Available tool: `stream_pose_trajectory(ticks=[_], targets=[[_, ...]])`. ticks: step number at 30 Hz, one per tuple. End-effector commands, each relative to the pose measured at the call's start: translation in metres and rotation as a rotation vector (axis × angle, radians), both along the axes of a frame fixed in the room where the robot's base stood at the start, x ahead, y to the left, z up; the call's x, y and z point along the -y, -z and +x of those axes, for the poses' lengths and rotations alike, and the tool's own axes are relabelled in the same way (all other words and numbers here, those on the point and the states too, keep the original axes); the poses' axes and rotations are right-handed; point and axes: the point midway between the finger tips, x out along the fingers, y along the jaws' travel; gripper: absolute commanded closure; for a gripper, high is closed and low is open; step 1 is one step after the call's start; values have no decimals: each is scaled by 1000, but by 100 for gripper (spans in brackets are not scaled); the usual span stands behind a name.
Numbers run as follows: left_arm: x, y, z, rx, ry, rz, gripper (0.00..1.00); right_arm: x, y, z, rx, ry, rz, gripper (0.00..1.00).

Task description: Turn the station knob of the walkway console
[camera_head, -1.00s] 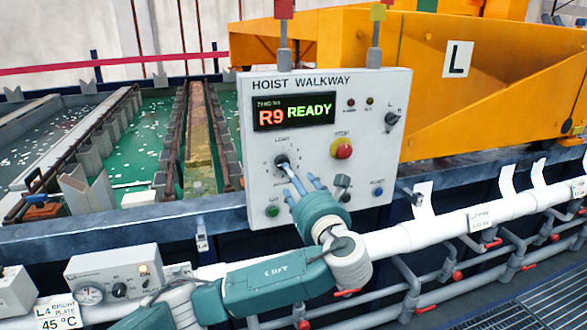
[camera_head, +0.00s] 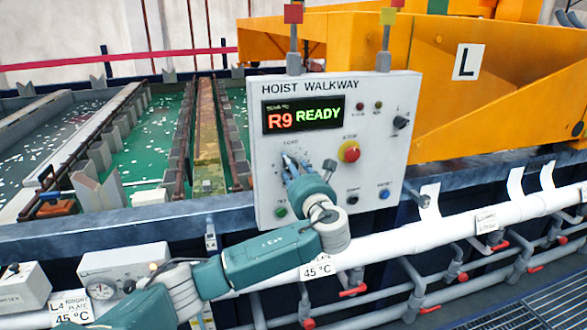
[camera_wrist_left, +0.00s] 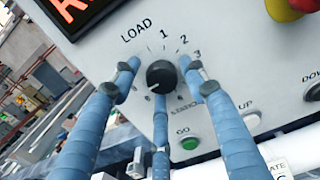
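The walkway console (camera_head: 290,90) is a light grey panel titled HOIST WALKWAY, with a display reading "R9 READY". The station knob (camera_wrist_left: 161,76) is round and black, with a small white mark on its lower left side. Its dial reads LOAD, 1, 2, 3. My left gripper (camera_wrist_left: 159,82) has its blue fingers spread around the knob, one on each side and one below; narrow gaps seem to show, but contact is hard to judge. In the head view, the left gripper (camera_head: 290,167) is at the panel and largely hides the knob. My right gripper is out of view.
A red emergency button (camera_head: 349,152) sits right of the knob. A green GO button (camera_wrist_left: 190,143) is below it in the wrist view. A black selector (camera_head: 400,122) is at the panel's right. White pipe (camera_head: 390,238) runs in front of the console.

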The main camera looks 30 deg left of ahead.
Motion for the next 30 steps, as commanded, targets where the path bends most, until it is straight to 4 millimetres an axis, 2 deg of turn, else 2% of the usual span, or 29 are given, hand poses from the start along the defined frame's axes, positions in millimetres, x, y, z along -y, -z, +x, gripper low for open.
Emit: stream_pose_trajectory(ticks=[1, 4, 5, 17, 30], targets=[[0, 0, 0, 0, 0, 0, 71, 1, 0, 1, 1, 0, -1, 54], [0, 0, 0, 0, 1, 0, 91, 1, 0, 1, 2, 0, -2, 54], [0, 0, 0, 1, 1, 1, 93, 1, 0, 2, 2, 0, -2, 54], [1, -1, 0, 55, 3, -45, 93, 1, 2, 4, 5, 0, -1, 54], [0, 0, -1, 328, 4, -276, 93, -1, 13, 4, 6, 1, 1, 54]])
